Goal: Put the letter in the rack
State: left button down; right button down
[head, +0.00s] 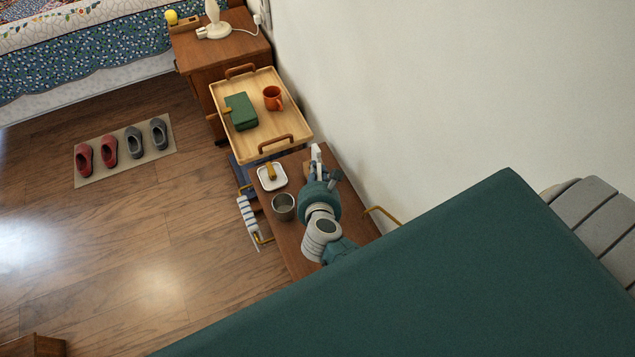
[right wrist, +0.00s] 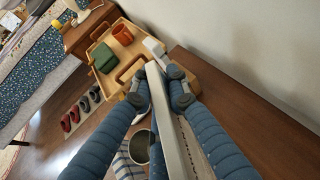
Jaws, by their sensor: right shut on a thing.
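My right gripper (head: 317,162) is over the far right part of the brown wooden top (head: 290,232), near the wall. In the right wrist view its two blue fingers (right wrist: 161,88) are shut on a thin pale slab (right wrist: 167,120), which looks like the letter seen nearly edge-on with dark print on one side. My left gripper is not in view.
A white dish (head: 262,184) and a steel cup (head: 283,207) stand left of my right arm. Behind is a wooden tray (head: 252,141) with a green book-like item (head: 240,111) and an orange mug (head: 272,97). The wall (head: 420,120) is close on the right.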

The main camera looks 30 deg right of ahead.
jog(key=shift+f+b, duration=0.6)
jog(key=shift+f, duration=1.95)
jog(key=c, duration=2.2)
grip_release()
jog(key=shift+f, duration=0.1)
jog(key=o, duration=0.5)
